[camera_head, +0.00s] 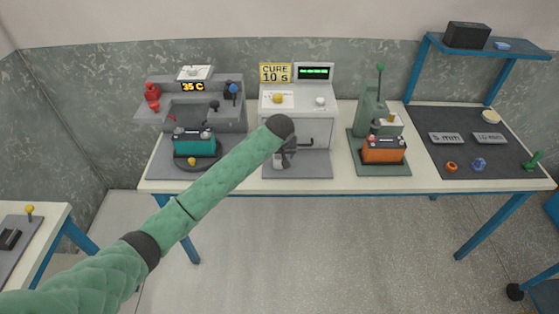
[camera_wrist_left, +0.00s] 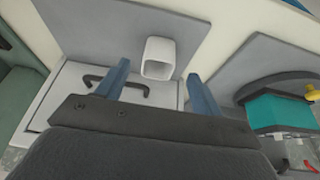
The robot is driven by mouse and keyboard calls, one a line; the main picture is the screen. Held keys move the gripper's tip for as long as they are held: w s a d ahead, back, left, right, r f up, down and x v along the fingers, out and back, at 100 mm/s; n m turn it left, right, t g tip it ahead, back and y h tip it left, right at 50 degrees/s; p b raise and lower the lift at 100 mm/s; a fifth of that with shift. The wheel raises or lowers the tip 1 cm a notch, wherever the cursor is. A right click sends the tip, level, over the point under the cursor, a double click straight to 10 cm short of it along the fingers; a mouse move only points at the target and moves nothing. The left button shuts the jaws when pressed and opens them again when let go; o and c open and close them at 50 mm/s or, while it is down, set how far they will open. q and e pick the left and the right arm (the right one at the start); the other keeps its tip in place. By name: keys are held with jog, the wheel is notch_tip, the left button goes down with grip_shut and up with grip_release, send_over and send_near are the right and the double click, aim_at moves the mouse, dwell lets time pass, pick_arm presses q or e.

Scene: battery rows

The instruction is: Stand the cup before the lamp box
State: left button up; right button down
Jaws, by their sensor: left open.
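The lamp box (camera_head: 312,128) is a pale cabinet with a yellow CURE 10 s sign, at the middle back of the bench; its door and dark handle show in the left wrist view (camera_wrist_left: 103,84). In the head view my arm and left gripper (camera_head: 288,160) hide most of the cup. My right gripper is out of view.
Left of the lamp box a grey station holds a teal battery (camera_head: 194,144) on a dark round plate. Right of it stand a green press (camera_head: 371,110) and an orange battery (camera_head: 384,150). A dark mat (camera_head: 470,120) with small parts lies at far right.

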pick_arm(q)
jog(key=b+v, duration=0.1)
jog(key=v, duration=0.6)
jog(key=shift+b, duration=0.35)
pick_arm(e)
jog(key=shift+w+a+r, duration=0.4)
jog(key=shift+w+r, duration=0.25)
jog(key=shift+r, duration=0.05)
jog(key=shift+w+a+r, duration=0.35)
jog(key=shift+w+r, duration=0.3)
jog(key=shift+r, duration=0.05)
pick_arm(q)
jog(key=shift+s, duration=0.15)
